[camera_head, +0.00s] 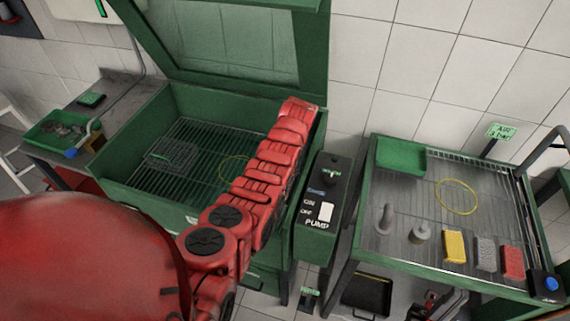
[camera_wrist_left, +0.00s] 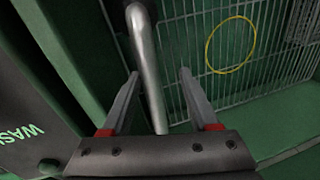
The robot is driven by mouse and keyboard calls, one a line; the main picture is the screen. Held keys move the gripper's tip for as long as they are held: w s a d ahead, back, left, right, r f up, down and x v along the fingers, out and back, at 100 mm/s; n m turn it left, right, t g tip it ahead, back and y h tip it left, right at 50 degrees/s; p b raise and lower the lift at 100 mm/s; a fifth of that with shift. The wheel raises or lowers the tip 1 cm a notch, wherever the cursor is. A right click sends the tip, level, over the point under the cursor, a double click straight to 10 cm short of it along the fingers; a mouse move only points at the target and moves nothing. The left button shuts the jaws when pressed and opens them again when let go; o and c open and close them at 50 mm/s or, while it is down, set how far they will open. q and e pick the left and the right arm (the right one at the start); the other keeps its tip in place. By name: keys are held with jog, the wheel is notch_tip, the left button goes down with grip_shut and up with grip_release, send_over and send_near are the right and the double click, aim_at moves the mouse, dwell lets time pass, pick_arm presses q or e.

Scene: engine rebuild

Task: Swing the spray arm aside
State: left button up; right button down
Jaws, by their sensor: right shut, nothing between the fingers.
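The spray arm, a grey metal tube (camera_wrist_left: 150,75), runs down the left wrist view between the fingers of my left gripper (camera_wrist_left: 159,80). The fingers stand apart, with a gap to the tube on each side. The tube's lower end passes out of sight behind the gripper body. In the head view my red left arm reaches over the green wash tank (camera_head: 150,108) and hides the spray arm and my left gripper. My right gripper (camera_head: 440,306) is low at the bottom edge, small and partly cut off, away from the tank.
The tank lid (camera_head: 318,60) stands open. A yellow ring (camera_wrist_left: 231,45) lies on the tank's grate. A pump switch box (camera_head: 320,205) stands right of the tank. Further right, a rack table (camera_head: 410,235) holds a green tray (camera_head: 401,156), several brushes or blocks, and another yellow ring (camera_head: 457,181).

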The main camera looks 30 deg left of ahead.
pick_arm(q)
jog(key=shift+d+r+b, duration=0.1)
jog(key=shift+r+b, duration=0.2)
jog(key=shift+r, duration=0.25)
jog(key=r+b, duration=0.1)
jog(key=r, duration=0.1)
jog(key=d+r+b, duration=0.1)
jog(key=r, duration=0.1)
jog(key=shift+w+r, duration=0.1)
jog(key=shift+r, duration=0.2)
notch_tip(320, 180, up, 11)
jog(key=d+p, duration=0.2)
jog(key=p, duration=0.7)
jog(key=shift+r, duration=0.2)
jog(key=shift+d, duration=0.15)
